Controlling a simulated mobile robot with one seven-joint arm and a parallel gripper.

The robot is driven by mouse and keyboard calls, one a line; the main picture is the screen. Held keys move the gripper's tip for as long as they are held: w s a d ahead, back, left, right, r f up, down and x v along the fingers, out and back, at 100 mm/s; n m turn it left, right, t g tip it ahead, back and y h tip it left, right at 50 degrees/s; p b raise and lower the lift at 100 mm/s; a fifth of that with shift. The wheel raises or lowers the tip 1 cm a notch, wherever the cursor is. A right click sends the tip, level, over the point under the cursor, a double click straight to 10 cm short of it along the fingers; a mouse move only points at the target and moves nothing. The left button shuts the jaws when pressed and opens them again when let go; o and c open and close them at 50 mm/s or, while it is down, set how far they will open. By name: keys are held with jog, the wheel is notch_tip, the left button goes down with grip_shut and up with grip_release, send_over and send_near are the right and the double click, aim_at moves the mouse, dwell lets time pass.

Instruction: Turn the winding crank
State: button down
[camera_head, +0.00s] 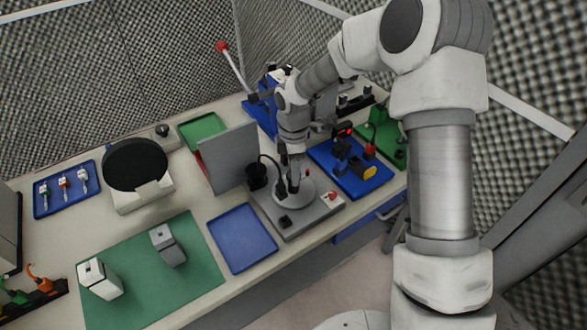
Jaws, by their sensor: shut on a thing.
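A grey winding station (322,208) with a round light-grey disc (304,194) stands near the front edge of the bench. My gripper (294,185) points down over this disc. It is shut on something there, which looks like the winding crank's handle. The fingers and the small size hide most of the crank, so I cannot tell its angle. A black cylinder with a cable (257,176) stands at the left of the disc, and a red button (333,196) is at its right.
An upright grey panel (230,158) stands left of the station. A blue tray (242,238) lies in front of it. A blue fixture base (352,178) is close on the right. A lever with a red knob (222,47) rises behind. A green mat (140,268) holds two grey blocks.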

dwell(0.5)
jog(key=shift+c, duration=1.7)
grip_release()
notch_tip(320, 180, up, 18)
jog(key=shift+f, duration=0.25)
